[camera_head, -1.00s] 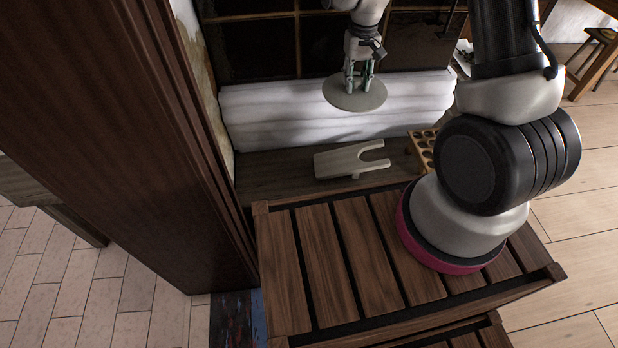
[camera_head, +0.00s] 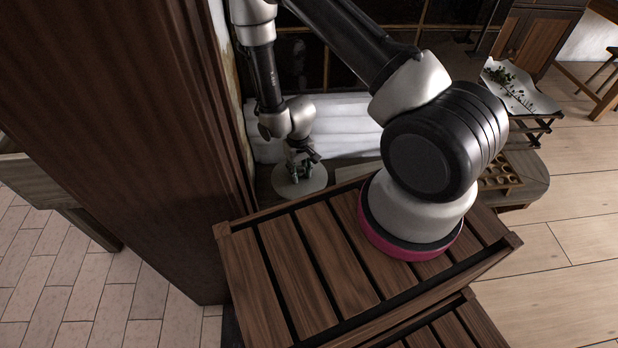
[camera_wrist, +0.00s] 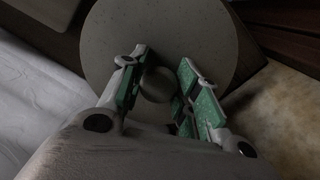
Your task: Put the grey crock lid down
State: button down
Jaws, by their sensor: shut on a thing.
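The grey crock lid (camera_head: 312,181) is a flat round disc with a knob in its middle. In the wrist view the lid (camera_wrist: 205,30) fills the upper middle, and its round knob sits between the green-padded fingers of my gripper (camera_wrist: 160,88). My gripper (camera_head: 299,174) is shut on the knob and points down. In the head view the lid is low over the left end of the wooden bench (camera_head: 264,188), close to the bench surface. I cannot tell whether it touches the bench.
A white cushion-like roll (camera_head: 345,125) lies along the back, behind the lid. A dark wooden panel (camera_head: 130,130) rises at the left. A pale board is partly hidden by my arm.

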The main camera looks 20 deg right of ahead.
aim_at(300, 178)
jog(key=shift+f, duration=2.25)
jog(key=c, duration=1.1)
grip_release()
jog(key=shift+f, duration=0.15)
